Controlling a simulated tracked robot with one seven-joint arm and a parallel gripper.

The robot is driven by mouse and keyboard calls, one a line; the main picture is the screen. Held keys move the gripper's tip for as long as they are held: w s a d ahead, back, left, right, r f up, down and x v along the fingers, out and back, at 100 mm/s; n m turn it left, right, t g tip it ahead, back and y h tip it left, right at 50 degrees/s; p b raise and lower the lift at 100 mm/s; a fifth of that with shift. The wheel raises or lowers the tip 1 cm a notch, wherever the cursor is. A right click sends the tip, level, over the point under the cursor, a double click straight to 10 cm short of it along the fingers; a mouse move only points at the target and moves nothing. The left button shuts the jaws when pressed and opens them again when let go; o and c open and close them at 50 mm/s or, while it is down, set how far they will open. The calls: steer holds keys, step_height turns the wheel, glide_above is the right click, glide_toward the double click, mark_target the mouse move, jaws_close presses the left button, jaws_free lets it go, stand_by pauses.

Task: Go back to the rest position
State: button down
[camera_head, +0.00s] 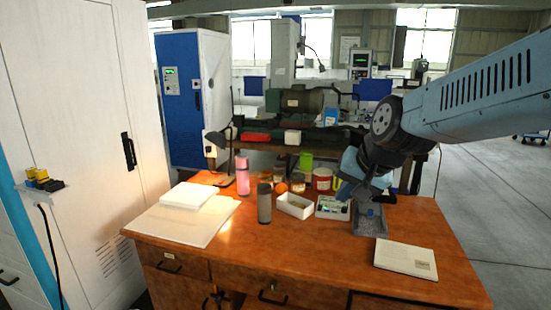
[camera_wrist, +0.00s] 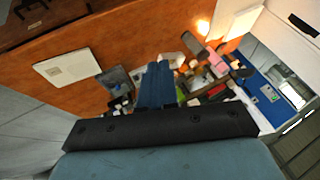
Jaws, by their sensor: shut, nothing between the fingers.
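My gripper (camera_head: 355,187) hangs over the right part of the wooden desk (camera_head: 325,245), at the end of my pale blue arm that enters from the right. In the wrist view its two blue fingers (camera_wrist: 158,68) are pressed together with nothing between them. The fingers point toward the cluster of small things on the desk. I cannot tell how high the fingers are above the tray.
A white box (camera_head: 295,206), grey bottle (camera_head: 264,204), pink bottle (camera_head: 242,178) and red jar (camera_head: 322,179) stand mid-desk. A notebook (camera_head: 406,259) lies front right. A pale board (camera_head: 183,222) lies left. A blue-and-white cabinet (camera_head: 193,95) stands behind. The desk's front middle is clear.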

steer(key=s+d+r+n+h, duration=0.2)
steer(key=s+d, duration=0.6)
steer(key=s, duration=0.4)
steer(key=shift+d+n+g+h, duration=0.3)
steer(key=shift+n+h, duration=0.2)
steer(key=shift+n, duration=0.1)
stand_by(0.4)
